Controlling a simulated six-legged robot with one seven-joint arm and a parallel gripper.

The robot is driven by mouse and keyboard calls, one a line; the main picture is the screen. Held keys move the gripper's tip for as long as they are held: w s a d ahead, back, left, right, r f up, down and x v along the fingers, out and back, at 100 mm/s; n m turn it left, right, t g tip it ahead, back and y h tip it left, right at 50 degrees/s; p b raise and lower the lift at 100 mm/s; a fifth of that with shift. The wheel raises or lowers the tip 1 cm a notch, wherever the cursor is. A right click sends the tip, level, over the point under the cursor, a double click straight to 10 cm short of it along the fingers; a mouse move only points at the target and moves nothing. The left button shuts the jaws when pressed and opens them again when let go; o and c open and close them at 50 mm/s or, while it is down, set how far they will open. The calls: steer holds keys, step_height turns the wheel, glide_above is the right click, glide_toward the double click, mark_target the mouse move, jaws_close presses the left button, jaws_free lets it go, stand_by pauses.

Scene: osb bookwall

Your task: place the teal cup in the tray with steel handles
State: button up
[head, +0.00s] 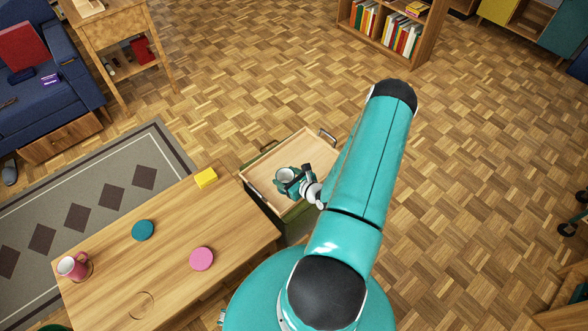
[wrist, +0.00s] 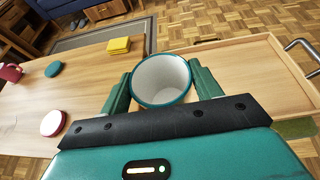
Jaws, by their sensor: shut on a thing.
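The teal cup (wrist: 161,79), white inside with a teal rim, is upright between the fingers of my gripper (wrist: 160,92) in the wrist view. My gripper (head: 296,185) is shut on it, and the cup (head: 285,175) also shows in the head view over the tray. The wooden tray with steel handles (head: 303,148) sits on a green box-like stand beside the low table. The tray (wrist: 245,60) lies behind and right of the cup in the wrist view. I cannot tell whether the cup's base touches the tray floor.
The low wooden table (head: 110,250) holds a pink mug (head: 72,266), a teal disc (head: 143,230), a pink disc (head: 201,259) and a yellow block (head: 206,178). A blue sofa (head: 50,80) and a bookcase (head: 390,35) stand farther back. The tray's far part is bare.

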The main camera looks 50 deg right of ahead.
steer(key=shift+s+d+f, duration=0.15)
steer(key=shift+d+f, duration=0.15)
steer(key=shift+d, duration=0.15)
steer(key=shift+w+d+f, duration=1.3)
steer(key=shift+d+f, duration=0.6)
steer(key=shift+f, duration=0.25)
steer(key=shift+w+d+f, duration=1.3)
steer(key=shift+d+f, duration=0.6)
steer(key=shift+f, duration=0.2)
steer(key=shift+w+d+f, duration=1.3)
steer(key=shift+d+f, duration=0.6)
steer(key=shift+f, duration=0.25)
steer(key=shift+f, duration=0.2)
steer(key=o, duration=1.1)
steer(key=shift+o, duration=0.2)
steer(key=shift+r, duration=0.1)
